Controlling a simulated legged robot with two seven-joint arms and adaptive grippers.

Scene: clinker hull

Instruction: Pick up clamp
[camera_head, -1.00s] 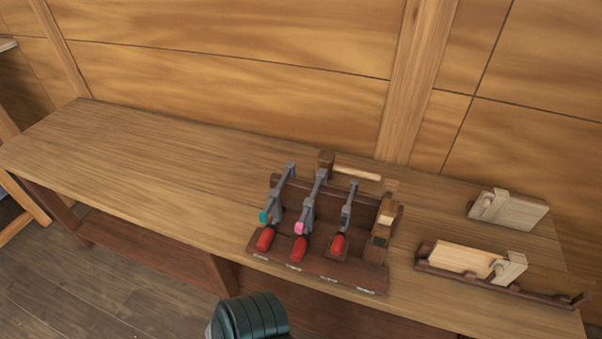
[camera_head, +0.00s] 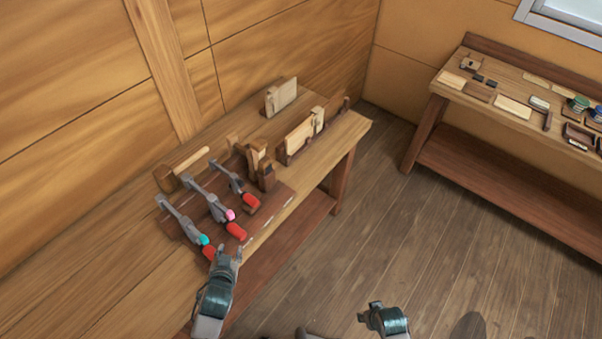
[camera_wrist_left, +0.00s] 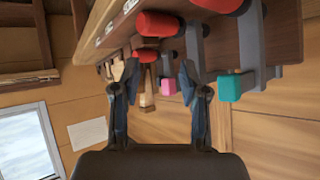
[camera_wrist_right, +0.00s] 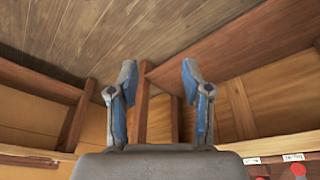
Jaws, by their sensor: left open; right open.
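Three grey clamps with red handles sit in a dark wooden rack (camera_head: 266,214) on the bench. The nearest clamp (camera_head: 180,219) has a teal pad, the middle clamp (camera_head: 207,199) a pink pad, and the far clamp (camera_head: 227,176) is smaller. My left gripper (camera_head: 227,251) is open and empty at the rack's front edge, close to the nearest red handle. In the left wrist view, red handles, the pink pad (camera_wrist_left: 168,88) and the teal pad (camera_wrist_left: 229,88) show beyond my open fingers (camera_wrist_left: 159,78). My right gripper (camera_head: 371,311) is open (camera_wrist_right: 158,70) and empty, away from the rack.
A wooden mallet (camera_head: 190,162) and wooden planes (camera_head: 260,168) stand by the clamps. A holder with a pale block (camera_head: 300,135) and another pale block (camera_head: 281,97) are farther along the bench. A second bench (camera_head: 500,150) with small items stands at right, with open floor between.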

